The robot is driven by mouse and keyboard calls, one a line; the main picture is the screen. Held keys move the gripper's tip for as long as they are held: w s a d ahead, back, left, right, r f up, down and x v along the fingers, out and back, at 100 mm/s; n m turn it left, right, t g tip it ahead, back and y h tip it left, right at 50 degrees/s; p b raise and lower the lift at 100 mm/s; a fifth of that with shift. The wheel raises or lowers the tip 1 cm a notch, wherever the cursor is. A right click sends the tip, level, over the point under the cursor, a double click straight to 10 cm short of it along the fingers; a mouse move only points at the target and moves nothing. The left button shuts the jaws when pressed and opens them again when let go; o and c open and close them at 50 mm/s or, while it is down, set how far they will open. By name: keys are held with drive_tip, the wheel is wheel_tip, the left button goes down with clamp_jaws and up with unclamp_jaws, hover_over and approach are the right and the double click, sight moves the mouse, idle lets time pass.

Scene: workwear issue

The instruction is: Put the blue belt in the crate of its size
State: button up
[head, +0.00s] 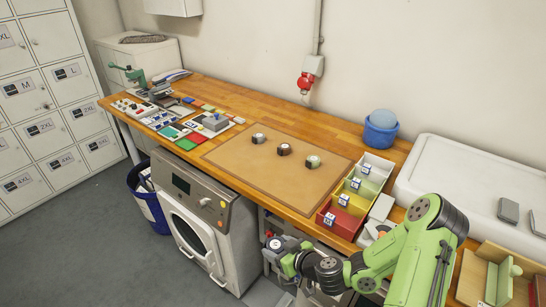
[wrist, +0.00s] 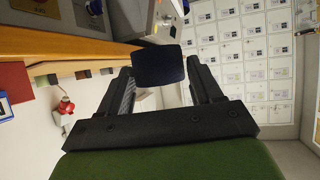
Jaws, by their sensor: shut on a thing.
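My gripper (head: 287,256) is in front of the table's front edge, to the left of the crates in the head view. It is shut on a dark blue rolled item, which I take for the blue belt (wrist: 158,66), between its fingertips in the wrist view. In the head view the belt (head: 274,243) shows small, with a pale round face. Each has a blue-and-white label, too small to read.
Three rolled belts, left (head: 258,138), middle (head: 284,149) and right (head: 312,161), lie on the brown mat (head: 235,165). A blue tub (head: 380,133) stands behind the crates. A washing machine (head: 195,220) is under the table. The mat's front part is clear.

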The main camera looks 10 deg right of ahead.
drive_tip(key=shift+w+f+m+h, duration=0.1)
drive_tip(key=shift+f+m+h, duration=0.35)
drive_tip(key=shift+m+h, duration=0.15)
drive_tip(key=shift+w+d+f+m+t+h, duration=0.1)
drive_tip(key=shift+m+t+h, duration=0.15)
drive_tip(key=shift+m+h, duration=0.2)
drive_tip(key=shift+w+d+f+m+t+h, duration=0.1)
drive_tip(key=shift+m+t+h, duration=0.15)
drive_tip(key=shift+m+h, duration=0.2)
drive_tip(key=shift+d+r+m+h, duration=0.25)
drive_tip(key=shift+r+m+h, duration=0.15)
drive_tip(key=shift+m+h, duration=0.4)
drive_tip(key=shift+f, duration=0.15)
drive_tip(key=shift+s+d+h, duration=0.1)
drive_tip(key=shift+h, duration=0.2)
drive_tip(key=shift+r+m, duration=0.3)
drive_tip(key=shift+r, duration=0.05)
drive_tip(key=shift+d+r, duration=0.1)
